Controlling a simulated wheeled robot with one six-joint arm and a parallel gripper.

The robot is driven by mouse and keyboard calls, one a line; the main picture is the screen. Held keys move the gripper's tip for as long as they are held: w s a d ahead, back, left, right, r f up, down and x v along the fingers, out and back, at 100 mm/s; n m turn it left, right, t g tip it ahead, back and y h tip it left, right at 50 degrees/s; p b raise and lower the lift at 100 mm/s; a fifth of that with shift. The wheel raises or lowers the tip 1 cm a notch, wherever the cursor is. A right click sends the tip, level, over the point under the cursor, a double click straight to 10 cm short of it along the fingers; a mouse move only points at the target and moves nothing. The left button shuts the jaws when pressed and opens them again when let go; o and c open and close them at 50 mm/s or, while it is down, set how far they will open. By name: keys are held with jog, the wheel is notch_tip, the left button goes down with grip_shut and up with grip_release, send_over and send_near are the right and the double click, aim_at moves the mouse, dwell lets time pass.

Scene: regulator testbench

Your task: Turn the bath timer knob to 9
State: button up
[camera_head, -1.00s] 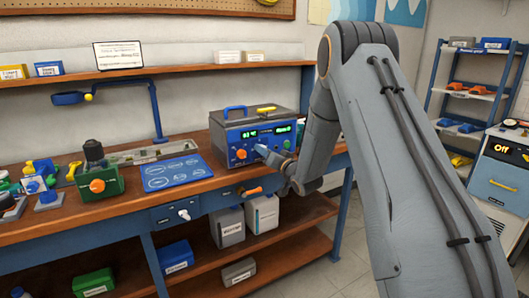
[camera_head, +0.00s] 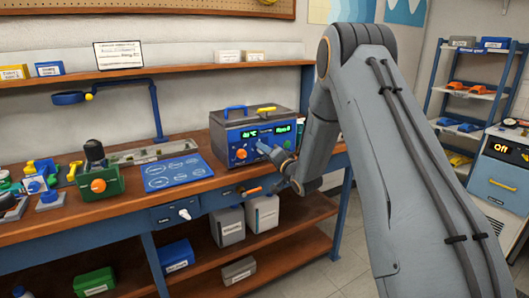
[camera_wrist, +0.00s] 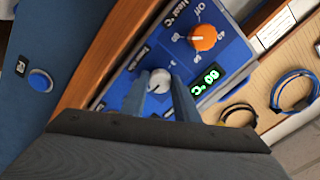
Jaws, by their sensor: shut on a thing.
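The bath is a grey metal box (camera_head: 228,121) with a blue front panel and green displays, at the right end of the bench in the head view. A small pale grey timer knob (camera_wrist: 159,79) sits on its panel in the wrist view. My gripper (camera_wrist: 159,92) is shut on this knob, with one blue finger on each side. It also shows at the panel in the head view (camera_head: 267,150), where the knob is hidden. The fingers cover some of the dial marks, and the number the knob points at is not readable.
An orange heat knob (camera_wrist: 202,37) with printed numbers sits close to my gripper. A green display (camera_wrist: 206,78) is beside the timer knob. A blue mat (camera_head: 178,173) lies left of the bath. An orange-handled tool (camera_head: 250,191) is at the bench edge.

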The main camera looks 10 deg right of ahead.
jog(key=o, duration=1.1)
jog(key=shift+c, duration=0.2)
jog(key=b+v, duration=0.1)
jog(key=v, duration=0.7)
